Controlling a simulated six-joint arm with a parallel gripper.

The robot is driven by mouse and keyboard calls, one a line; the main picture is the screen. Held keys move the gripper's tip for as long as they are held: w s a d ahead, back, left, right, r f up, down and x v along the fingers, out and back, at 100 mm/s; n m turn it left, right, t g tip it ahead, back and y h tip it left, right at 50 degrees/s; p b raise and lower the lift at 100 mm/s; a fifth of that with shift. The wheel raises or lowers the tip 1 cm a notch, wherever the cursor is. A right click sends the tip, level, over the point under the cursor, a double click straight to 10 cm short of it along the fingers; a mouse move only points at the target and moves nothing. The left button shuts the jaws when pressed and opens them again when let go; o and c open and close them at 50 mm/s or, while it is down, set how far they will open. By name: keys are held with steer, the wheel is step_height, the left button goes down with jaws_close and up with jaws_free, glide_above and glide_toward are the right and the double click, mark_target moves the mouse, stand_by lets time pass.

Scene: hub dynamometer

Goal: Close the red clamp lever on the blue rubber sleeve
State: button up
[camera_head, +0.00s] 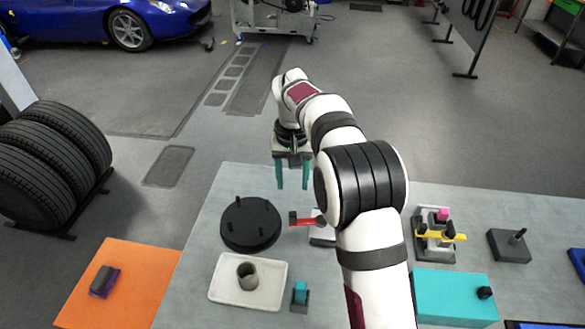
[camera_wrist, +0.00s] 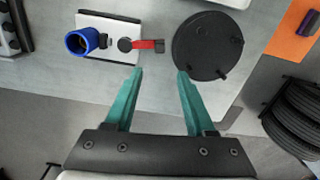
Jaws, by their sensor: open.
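The red clamp lever (camera_head: 306,221) sticks out to the left of a white base plate (camera_head: 321,239), partly behind my arm. In the wrist view the lever (camera_wrist: 146,44) runs from a dark round pivot to a dark end block beyond the plate's edge. The blue rubber sleeve (camera_wrist: 73,37) is a ring on the same plate, left of the pivot; my arm hides it in the head view. My gripper (camera_head: 292,186) is open and empty, above the table's far side. In the wrist view its fingertips (camera_wrist: 160,70) appear just below the lever's end, apart from it.
A black disc (camera_head: 250,231) with upright pegs lies left of the lever. A white tray (camera_head: 220,286) with a grey cup and a small teal block (camera_head: 300,292) are nearer. A yellow-handled fixture (camera_head: 436,242) and teal box (camera_head: 450,296) stand right of my arm.

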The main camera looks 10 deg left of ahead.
step_height(320, 180, up, 4)
steer(key=shift+c, duration=0.2)
